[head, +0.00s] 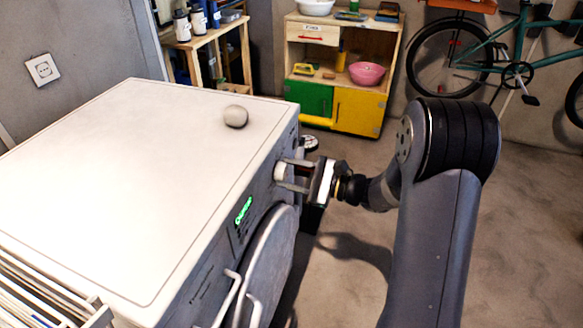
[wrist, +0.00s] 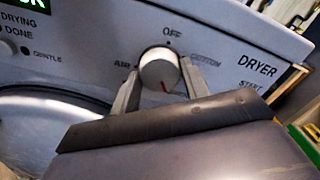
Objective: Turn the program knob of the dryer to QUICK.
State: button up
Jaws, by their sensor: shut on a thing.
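The dryer (head: 130,165) is a white machine at the left of the head view, its control panel facing right. Its program knob (wrist: 158,68) is round and pale, with a red mark at its lower edge in the wrist view. OFF is printed above the knob, AIR to its left and COTTON to its right. No QUICK label is visible; the panel below the knob is covered by my gripper. My gripper (head: 291,174) is at the panel, its two fingers shut on either side of the knob. In the head view the fingers largely hide the knob.
A grey ball-like object (head: 236,117) lies on the dryer top. The dryer's round door (head: 268,262) is below the panel, and a white rack (head: 45,295) is at the near left. A cabinet (head: 345,75) and a bicycle (head: 490,60) stand behind.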

jog(key=shift+f+m+p, duration=0.1)
jog(key=shift+m+p, duration=0.2)
jog(key=shift+m, duration=0.2)
jog(key=o, duration=1)
jog(key=p+v, duration=0.1)
jog(key=v, duration=0.9)
jog(key=shift+s+d, duration=0.15)
jog(key=shift+d, duration=0.25)
